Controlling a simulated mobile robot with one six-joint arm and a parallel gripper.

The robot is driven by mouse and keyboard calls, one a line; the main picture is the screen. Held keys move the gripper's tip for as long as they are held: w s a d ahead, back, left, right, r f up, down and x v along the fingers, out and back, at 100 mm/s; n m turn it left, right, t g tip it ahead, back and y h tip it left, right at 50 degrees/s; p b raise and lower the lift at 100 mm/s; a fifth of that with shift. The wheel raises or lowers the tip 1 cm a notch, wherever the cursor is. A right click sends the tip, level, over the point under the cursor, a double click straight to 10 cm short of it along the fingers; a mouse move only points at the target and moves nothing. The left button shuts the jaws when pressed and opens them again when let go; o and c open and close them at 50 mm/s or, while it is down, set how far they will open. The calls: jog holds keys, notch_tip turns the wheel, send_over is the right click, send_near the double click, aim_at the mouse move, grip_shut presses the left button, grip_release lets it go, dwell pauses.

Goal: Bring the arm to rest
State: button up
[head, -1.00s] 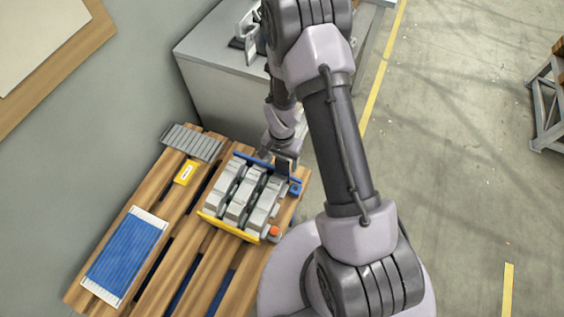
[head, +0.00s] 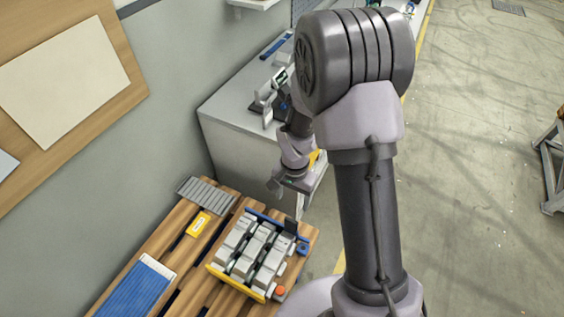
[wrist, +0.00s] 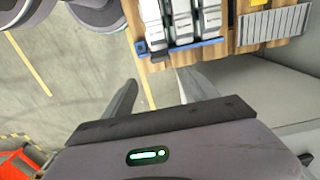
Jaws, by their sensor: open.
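My gripper (head: 287,197) is open and empty, held above and behind the ingot fixture in the head view. Its two fingers stand apart in the wrist view (wrist: 158,92), with floor and the pallet's edge beyond them. The silver-grey ingots (head: 256,251) lie side by side between a blue bar (head: 262,220) and a yellow bar (head: 236,283). They also show at the top of the wrist view (wrist: 182,20), apart from the fingers. My arm is bent, and its upper link hides part of the grey bench.
The wooden pallet (head: 206,262) also carries a grey slatted piece (head: 206,193), a yellow box (head: 198,224) and a blue ribbed panel (head: 136,289). A grey bench (head: 228,118) with equipment stands behind. Open floor (head: 480,150) lies to the right.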

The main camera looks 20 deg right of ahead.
notch_tip(320, 180, up, 14)
jog(key=s+a+r+n+t+b, duration=0.1)
jog(key=s+a+t+b, duration=0.1)
jog(key=s+a+r+n+t+y+b, duration=0.1)
jog(key=s+a+r, duration=0.4)
jog(key=s+r, duration=0.5)
jog(key=s+n+t+y, duration=0.1)
jog(key=s+n+t, duration=0.1)
jog(key=s, duration=0.2)
jog(key=shift+s+r+n+t+b, duration=0.15)
jog(key=shift+r+n+t+b, duration=0.15)
jog(key=shift+r+t, duration=0.1)
